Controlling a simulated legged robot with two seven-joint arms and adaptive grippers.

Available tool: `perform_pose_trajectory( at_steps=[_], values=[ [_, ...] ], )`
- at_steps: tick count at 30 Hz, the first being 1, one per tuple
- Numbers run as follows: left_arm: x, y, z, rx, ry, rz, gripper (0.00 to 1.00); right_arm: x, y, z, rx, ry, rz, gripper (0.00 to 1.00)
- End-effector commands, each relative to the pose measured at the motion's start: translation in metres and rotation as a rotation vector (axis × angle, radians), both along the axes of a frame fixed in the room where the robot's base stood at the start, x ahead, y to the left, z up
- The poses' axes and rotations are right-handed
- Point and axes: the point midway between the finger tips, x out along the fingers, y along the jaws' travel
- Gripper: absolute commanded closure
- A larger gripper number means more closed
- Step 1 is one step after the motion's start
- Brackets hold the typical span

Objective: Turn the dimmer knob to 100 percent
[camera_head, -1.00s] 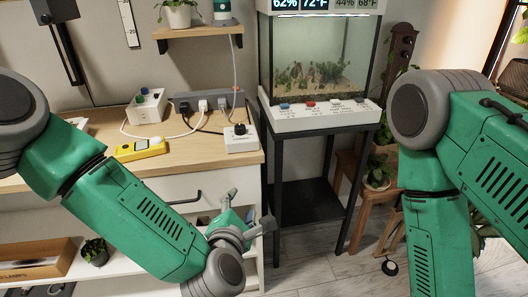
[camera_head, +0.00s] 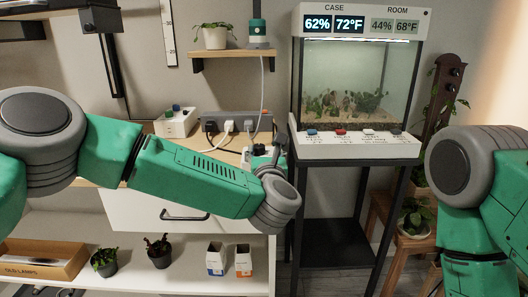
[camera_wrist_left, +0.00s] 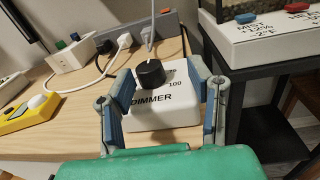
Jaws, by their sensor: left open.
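The dimmer (camera_wrist_left: 165,112) is a white box on the wooden bench top, with a black round knob (camera_wrist_left: 149,75) and the marks "DIMMER" and "100". In the left wrist view my left gripper (camera_wrist_left: 162,78) is open, its fingers appearing on either side of the box and knob, with nothing held. I cannot tell the knob's exact setting or whether a finger touches the box. In the head view the dimmer (camera_head: 247,160) is partly hidden behind my left gripper (camera_head: 268,155). My right gripper is out of view; only part of my right arm shows.
A power strip (camera_head: 237,122) with plugs and cables lies behind the dimmer. A white box with coloured knobs (camera_head: 176,122) stands left of it. A yellow device (camera_wrist_left: 27,113) lies on the bench. A glass case (camera_head: 355,85) on a dark stand is close on the right.

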Motion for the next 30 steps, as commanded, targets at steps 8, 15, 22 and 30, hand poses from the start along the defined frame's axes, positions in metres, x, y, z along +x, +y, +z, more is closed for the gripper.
perform_pose_trajectory(
  at_steps=[8, 15, 22, 30],
  values=[
    [0.031, 0.007, 0.000, -0.003, 0.000, 0.003, 0.53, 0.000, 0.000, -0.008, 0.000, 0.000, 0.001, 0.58],
    [0.034, 0.002, 0.000, 0.002, 0.000, -0.001, 0.53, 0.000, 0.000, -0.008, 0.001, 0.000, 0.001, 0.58],
    [0.034, 0.003, 0.000, 0.001, 0.000, 0.000, 1.00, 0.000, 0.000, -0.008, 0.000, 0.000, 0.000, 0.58],
    [0.032, 0.001, -0.001, 0.000, 0.002, -0.011, 1.00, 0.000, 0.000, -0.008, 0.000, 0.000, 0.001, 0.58]
  ],
)
